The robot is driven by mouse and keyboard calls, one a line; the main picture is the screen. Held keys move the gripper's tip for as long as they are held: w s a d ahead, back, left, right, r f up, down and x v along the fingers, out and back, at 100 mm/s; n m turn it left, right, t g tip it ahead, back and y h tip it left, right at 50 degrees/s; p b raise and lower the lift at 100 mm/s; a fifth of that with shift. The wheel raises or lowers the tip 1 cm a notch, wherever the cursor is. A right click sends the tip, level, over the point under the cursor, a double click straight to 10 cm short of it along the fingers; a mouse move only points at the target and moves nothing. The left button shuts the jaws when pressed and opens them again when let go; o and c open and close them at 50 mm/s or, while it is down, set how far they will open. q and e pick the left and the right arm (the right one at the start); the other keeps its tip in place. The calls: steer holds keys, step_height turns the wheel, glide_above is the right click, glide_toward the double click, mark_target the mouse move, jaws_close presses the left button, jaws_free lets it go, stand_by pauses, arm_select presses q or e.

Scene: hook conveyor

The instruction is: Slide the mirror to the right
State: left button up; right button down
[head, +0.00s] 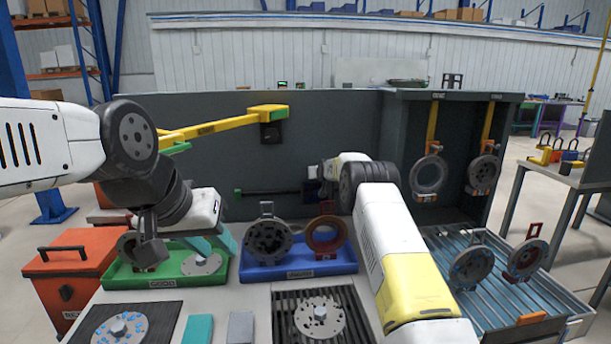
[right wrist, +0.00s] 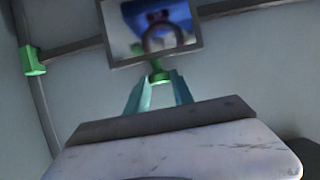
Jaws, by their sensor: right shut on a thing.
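The mirror (right wrist: 152,28) is a small framed rectangle on a dark rail on the panel wall, and it reflects a blue and reddish round shape. In the head view the mirror (head: 312,189) is partly hidden by my right arm. A green knob (right wrist: 159,76) stands at its lower edge. My right gripper (right wrist: 160,82) is shut on this knob with its teal fingertips. My left gripper (head: 216,243) hangs over the green tray (head: 215,273), away from the mirror, with its teal fingers apart and nothing seen between them.
The rail (head: 268,192) ends at a green stop (head: 238,192) on the left. A yellow arm (head: 225,124) juts out above it. A blue tray (head: 262,273) with ring parts stands below. Parts hang on yellow hooks (head: 432,125) at the right.

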steer(key=w+d, duration=0.1)
steer(key=d, duration=1.3)
steer(key=shift+w, duration=0.3)
steer(key=c, duration=1.1)
jaws_free()
steer(key=shift+d, duration=0.1)
steer(key=v, duration=0.7)
steer(key=shift+s, duration=0.35)
steer(key=shift+r, duration=0.1)
